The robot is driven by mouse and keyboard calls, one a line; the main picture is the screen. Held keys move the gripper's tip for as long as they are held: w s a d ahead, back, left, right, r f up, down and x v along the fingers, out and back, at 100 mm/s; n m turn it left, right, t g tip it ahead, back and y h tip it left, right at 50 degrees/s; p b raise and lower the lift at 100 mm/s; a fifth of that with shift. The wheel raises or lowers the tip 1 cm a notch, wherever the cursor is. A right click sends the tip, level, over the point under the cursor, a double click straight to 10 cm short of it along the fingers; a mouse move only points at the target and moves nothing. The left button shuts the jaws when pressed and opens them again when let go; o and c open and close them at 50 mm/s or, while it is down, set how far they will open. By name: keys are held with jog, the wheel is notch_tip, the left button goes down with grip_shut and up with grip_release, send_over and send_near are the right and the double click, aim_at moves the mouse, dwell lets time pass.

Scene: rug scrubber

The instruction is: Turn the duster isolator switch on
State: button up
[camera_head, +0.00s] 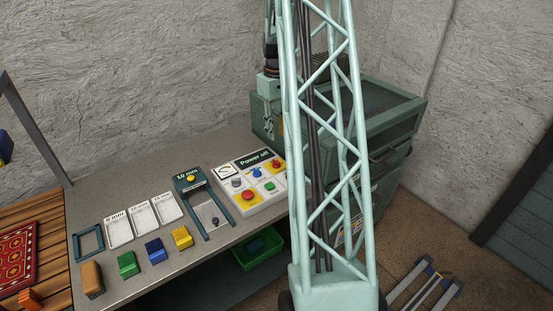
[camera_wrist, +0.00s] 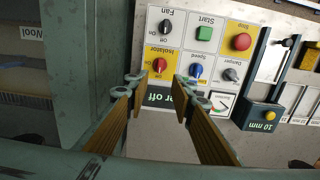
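The isolator switch is a red knob (camera_wrist: 159,65) on a yellow plate marked "Isolator", upside down in the wrist view. In the head view the red knob (camera_head: 276,164) sits at the upper right of the white control panel (camera_head: 227,172). The panel's display (camera_head: 254,158) reads "Power off". My gripper (camera_wrist: 158,79) is open and empty. In the wrist view its fingertips lie on either side of the isolator knob, towards the display. I cannot tell how far above the panel they are. In the head view my lattice column hides part of my arm.
Close to the isolator are the blue speed knob (camera_wrist: 195,70), black fan knob (camera_wrist: 165,27), green start button (camera_wrist: 204,33), damper knob (camera_wrist: 231,75) and red stop button (camera_wrist: 241,41). A "10 mm" gauge frame (camera_head: 188,177) stands beside the panel. A green cabinet (camera_head: 395,125) borders the other side.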

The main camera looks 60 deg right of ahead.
aim_at(276, 160)
jog(key=shift+f, duration=0.2)
jog(key=shift+f, duration=6.7)
jog(key=shift+c, duration=0.3)
grip_shut()
